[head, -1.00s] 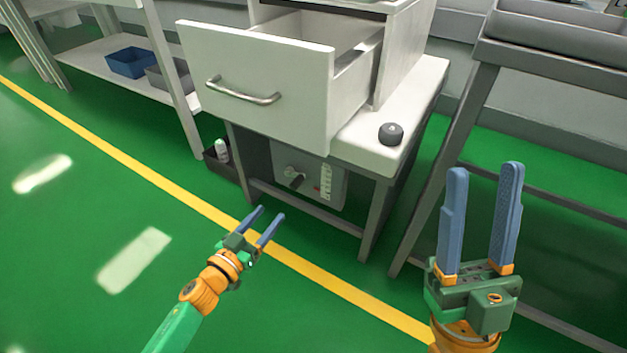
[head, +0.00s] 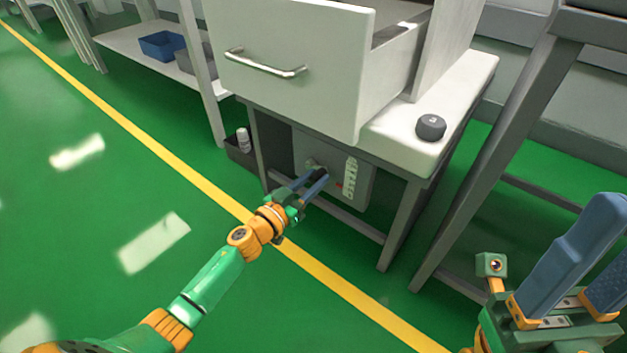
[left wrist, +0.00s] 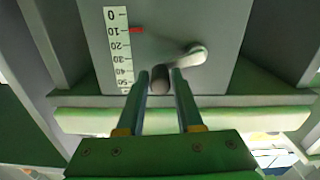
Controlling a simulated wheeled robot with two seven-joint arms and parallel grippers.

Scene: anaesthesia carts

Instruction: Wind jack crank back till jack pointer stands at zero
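The jack panel (head: 359,190) sits low under the cart's white top. Its white scale (left wrist: 118,45) runs from 0 at the top to 50 at the bottom in the left wrist view. The red jack pointer (left wrist: 137,30) stands at about 10. The crank has a grey arm (left wrist: 184,62) and a dark knob (left wrist: 160,79), pointing lower left from its hub in that view. My left gripper (left wrist: 159,74) is open, its blue fingers on either side of the knob with small gaps. In the head view it (head: 318,176) partly hides the crank. My right gripper (head: 612,232) is open and empty.
An open drawer (head: 290,70) juts out above the panel. A dark round object (head: 431,127) lies on the white top. A grey cart leg (head: 402,225) and a slanted frame (head: 490,150) stand to the right. A bottle (head: 243,139) stands in a low bin at left.

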